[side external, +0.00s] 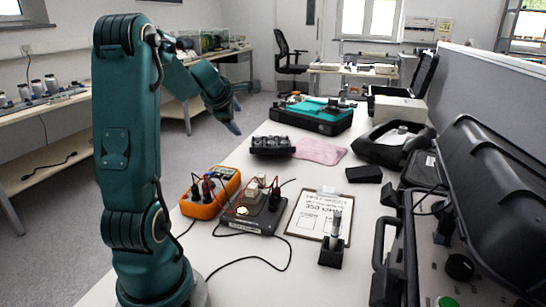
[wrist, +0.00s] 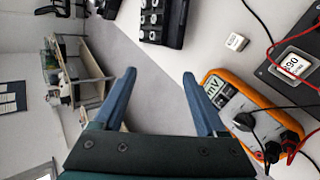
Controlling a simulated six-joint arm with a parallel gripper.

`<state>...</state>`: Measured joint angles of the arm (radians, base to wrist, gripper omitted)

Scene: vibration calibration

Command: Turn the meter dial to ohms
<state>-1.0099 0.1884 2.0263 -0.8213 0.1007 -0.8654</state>
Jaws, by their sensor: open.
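The orange multimeter (side external: 210,192) lies on the white table, left of the black box. It also shows at the right of the wrist view (wrist: 233,100), its display showing characters that end in "V". A round black dial (wrist: 243,121) shows on its face; its pointer setting is too small to read. Black and red plugs sit in its lower end. My gripper (side external: 241,108) is open and empty, raised above and behind the meter. In the wrist view its two blue fingers (wrist: 159,75) are wide apart, with the meter to their right, untouched.
A black box (side external: 255,212) with leads stands beside the meter. A clipboard (side external: 318,214), a black stand (side external: 332,252) and an open black case (side external: 470,200) lie to the right. A black block of sockets (side external: 271,145) and a pink cloth (side external: 320,151) lie behind.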

